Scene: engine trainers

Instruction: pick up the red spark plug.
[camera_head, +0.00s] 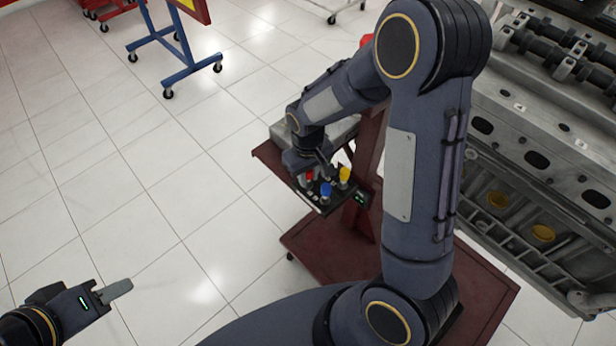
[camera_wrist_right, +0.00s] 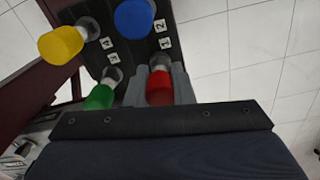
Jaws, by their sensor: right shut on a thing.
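The red spark plug (camera_wrist_right: 159,86) stands in a black holder (camera_wrist_right: 133,52) beside the numbered labels. It also shows in the head view (camera_head: 308,176), partly hidden by my right gripper. My right gripper (camera_wrist_right: 160,92) is shut on the red spark plug, with one grey finger on each side of it. In the head view my right gripper (camera_head: 308,172) reaches down at the holder. My left gripper (camera_head: 118,290) is far off at the lower left over the floor. Its fingers appear as one grey piece, so I cannot tell its opening.
A blue plug (camera_wrist_right: 134,18), a yellow plug (camera_wrist_right: 62,43) and a green plug (camera_wrist_right: 100,97) stand close by in the same holder. The holder sits on a dark red stand (camera_head: 300,240). A large engine block (camera_head: 540,150) fills the right.

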